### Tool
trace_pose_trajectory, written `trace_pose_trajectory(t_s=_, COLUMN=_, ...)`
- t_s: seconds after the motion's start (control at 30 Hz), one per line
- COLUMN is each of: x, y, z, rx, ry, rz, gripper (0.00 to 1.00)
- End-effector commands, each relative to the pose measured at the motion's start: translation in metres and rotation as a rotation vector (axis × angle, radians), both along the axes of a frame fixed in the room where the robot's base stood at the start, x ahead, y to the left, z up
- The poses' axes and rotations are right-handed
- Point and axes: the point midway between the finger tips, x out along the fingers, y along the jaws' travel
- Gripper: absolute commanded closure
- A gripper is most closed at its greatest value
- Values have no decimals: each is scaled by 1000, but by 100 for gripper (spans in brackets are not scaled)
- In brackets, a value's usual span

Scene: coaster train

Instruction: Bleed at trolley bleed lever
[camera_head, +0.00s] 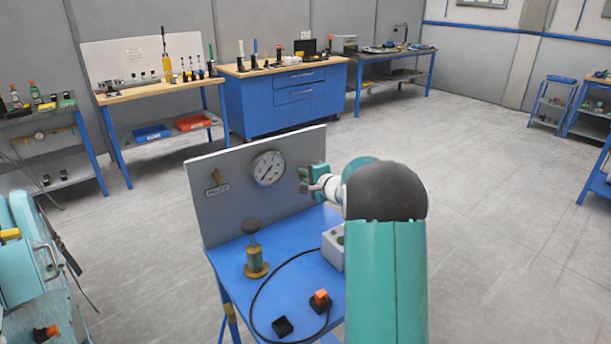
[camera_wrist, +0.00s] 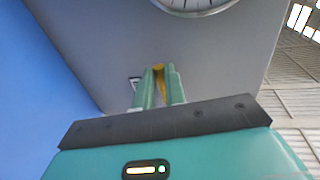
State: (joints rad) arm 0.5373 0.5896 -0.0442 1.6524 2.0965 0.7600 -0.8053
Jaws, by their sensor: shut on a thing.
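The grey upright panel (camera_head: 235,204) stands at the back of a blue trolley top (camera_head: 285,244). A round white gauge (camera_head: 268,168) is on the panel and also shows at the top of the wrist view (camera_wrist: 195,4). My gripper (camera_head: 304,180) is at the panel, right of the gauge. In the wrist view my green fingers (camera_wrist: 160,90) are shut on a yellow lever (camera_wrist: 160,78), mostly hidden between them. A small label (camera_wrist: 134,84) sits beside the fingers. A second yellow lever (camera_head: 216,177) with a label is left of the gauge, apart from my gripper.
On the trolley top stand a brass fitting with a dark knob (camera_head: 254,252), a grey box (camera_head: 333,245), an orange-and-black switch (camera_head: 320,300) and a black cable. Benches with a blue cabinet (camera_head: 255,105) line the back wall.

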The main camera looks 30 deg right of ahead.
Motion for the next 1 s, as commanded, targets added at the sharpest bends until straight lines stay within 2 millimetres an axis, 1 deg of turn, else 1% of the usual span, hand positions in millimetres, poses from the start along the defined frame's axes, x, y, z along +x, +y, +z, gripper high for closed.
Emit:
trace_pose_trajectory(t_s=0.3, x=-1, y=-1, z=-1, rx=-2, ry=3, rz=-1, gripper=100)
trace_pose_trajectory(t_s=0.33, x=-1, y=-1, z=-1, rx=-2, ry=3, rz=-1, gripper=86)
trace_pose_trajectory(t_s=0.43, x=0, y=-1, z=-1, rx=-1, ry=3, rz=-1, gripper=66)
trace_pose_trajectory(t_s=0.77, x=-2, y=-1, z=0, rx=-1, ry=1, rz=-1, gripper=66)
trace_pose_trajectory(t_s=0.87, x=-10, y=-2, z=2, rx=-2, ry=0, rz=-2, gripper=66)
trace_pose_trajectory(t_s=1.0, x=-33, y=-3, z=7, rx=-2, ry=0, rz=-3, gripper=66)
